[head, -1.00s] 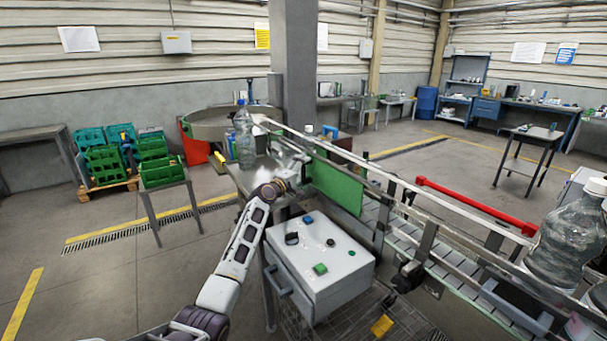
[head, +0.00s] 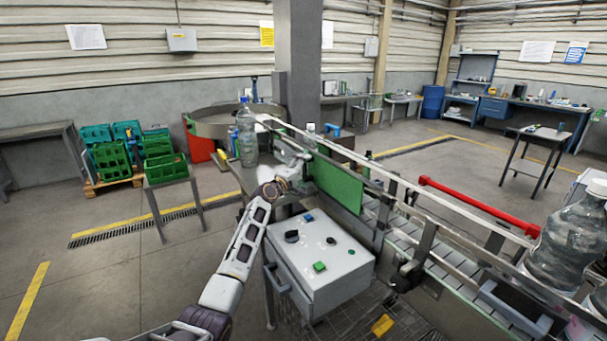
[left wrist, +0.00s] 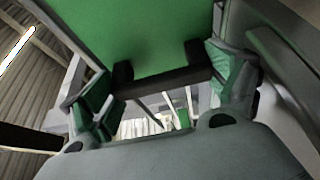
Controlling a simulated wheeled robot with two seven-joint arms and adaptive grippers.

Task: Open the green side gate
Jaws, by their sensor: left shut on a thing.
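My right gripper is in neither view.
A grey control box (head: 318,262) with buttons stands just below the gate, close to my left arm. A clear bottle (head: 246,138) stands left of the gripper, and a large bottle (head: 567,243) stands at the right. A red bar (head: 478,205) runs along the conveyor's far side.

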